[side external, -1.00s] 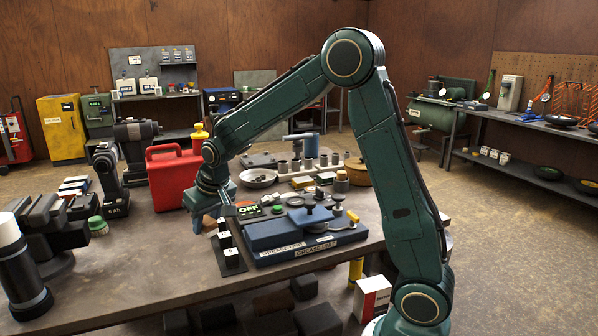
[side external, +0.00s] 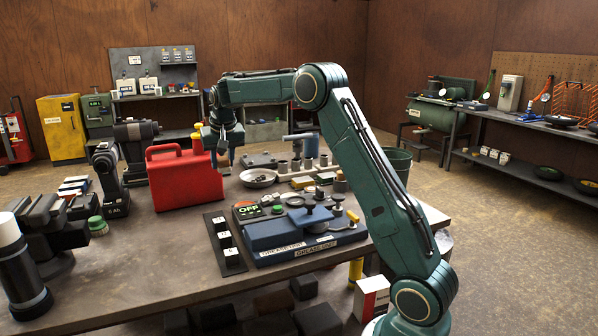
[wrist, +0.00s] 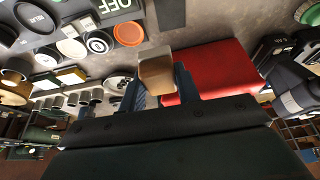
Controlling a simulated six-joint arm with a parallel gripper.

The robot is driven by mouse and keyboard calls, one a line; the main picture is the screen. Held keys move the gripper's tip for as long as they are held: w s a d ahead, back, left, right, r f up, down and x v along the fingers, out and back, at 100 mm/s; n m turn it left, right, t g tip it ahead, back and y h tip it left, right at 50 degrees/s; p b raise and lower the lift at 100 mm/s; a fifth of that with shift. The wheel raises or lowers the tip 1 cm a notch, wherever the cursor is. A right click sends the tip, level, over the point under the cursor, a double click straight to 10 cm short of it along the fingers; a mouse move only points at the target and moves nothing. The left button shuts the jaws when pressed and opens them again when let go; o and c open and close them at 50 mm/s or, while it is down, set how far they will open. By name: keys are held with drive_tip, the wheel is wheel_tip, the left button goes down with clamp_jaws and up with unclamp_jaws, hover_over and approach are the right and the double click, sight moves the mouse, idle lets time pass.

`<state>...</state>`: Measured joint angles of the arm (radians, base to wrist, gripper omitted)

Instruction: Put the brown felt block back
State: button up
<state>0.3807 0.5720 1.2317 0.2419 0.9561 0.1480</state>
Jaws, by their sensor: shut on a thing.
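My gripper (side external: 222,160) is raised above the table, beside the red canister (side external: 185,180) in the side view. In the wrist view my gripper (wrist: 160,86) has its blue fingers on both sides of a tan-brown block (wrist: 156,68), which looks like the brown felt block. It is shut on this block, and the block sticks out past the fingertips. A narrow black rack (side external: 224,260) with white-labelled positions lies on the table, left of the blue grease unit (side external: 283,237).
The red canister also shows right of the block in the wrist view (wrist: 215,70). An OFF-marked panel (side external: 250,211) and several cups (side external: 297,163) stand near the grease unit.

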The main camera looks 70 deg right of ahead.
drive_tip(key=d+r+m+g, duration=0.1)
drive_tip(key=d+r+m, duration=0.2)
drive_tip(key=d, duration=0.6)
drive_tip(key=shift+s+r+h, duration=0.4)
drive_tip(key=shift+r, duration=0.05)
drive_tip(key=shift+f, duration=0.1)
wheel_tip(320, 180, down, 19)
drive_tip(key=shift+f, duration=0.2)
idle(0.8)
drive_tip(key=shift+f, duration=0.3)
drive_tip(key=o, duration=0.9)
drive_tip(key=shift+o, duration=0.2)
drive_tip(key=shift+r, duration=0.1)
drive_tip(key=v, duration=1.4)
